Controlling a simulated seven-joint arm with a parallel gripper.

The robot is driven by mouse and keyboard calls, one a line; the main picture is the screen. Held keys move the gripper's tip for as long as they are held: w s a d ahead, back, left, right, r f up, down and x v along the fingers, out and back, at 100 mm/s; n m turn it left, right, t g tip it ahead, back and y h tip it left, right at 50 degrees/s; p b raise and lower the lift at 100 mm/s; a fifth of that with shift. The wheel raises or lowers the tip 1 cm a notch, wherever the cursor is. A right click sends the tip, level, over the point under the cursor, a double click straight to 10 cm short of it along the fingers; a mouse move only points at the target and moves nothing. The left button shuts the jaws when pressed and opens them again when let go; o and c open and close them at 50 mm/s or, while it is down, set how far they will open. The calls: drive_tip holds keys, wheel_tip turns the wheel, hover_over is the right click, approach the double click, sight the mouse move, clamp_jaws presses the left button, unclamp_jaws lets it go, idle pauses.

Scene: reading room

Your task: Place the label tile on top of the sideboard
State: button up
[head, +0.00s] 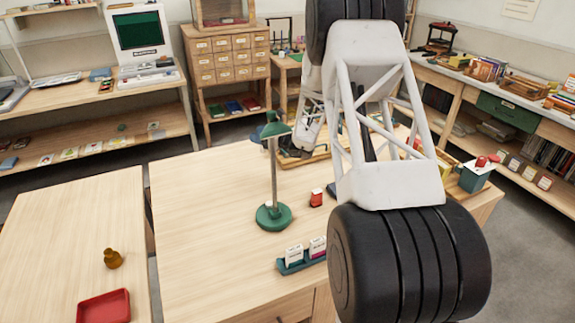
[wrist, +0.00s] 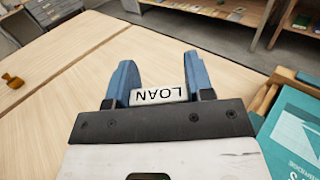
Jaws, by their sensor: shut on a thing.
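The label tile (wrist: 158,96) is white with the black word LOAN, upside down in the wrist view. It sits between the two blue fingers of my gripper (wrist: 159,72), which is shut on it above the light wood desk. In the head view my arm hides the tile and the gripper's fingers. I cannot tell for sure which furniture is the sideboard; a low wooden table (head: 60,225) stands left of the desk, and a long shelved counter (head: 452,75) runs along the right wall.
The desk (head: 195,200) holds a green lamp (head: 273,216), a small red item (head: 316,198) and a teal rack (head: 290,268) with two tiles. A red tray (head: 104,306) and a brass piece (head: 113,258) sit on the left table. A teal cover (wrist: 292,135) is close right of my gripper.

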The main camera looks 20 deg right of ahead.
drive_tip(key=shift+f, duration=2.65)
drive_tip(key=shift+f, duration=0.1)
drive_tip(key=shift+f, duration=1.75)
drive_tip(key=shift+f, duration=0.1)
drive_tip(key=o, duration=0.9)
drive_tip(key=shift+o, duration=0.2)
drive_tip(key=shift+s+d, duration=0.1)
drive_tip(key=shift+v, duration=3.65)
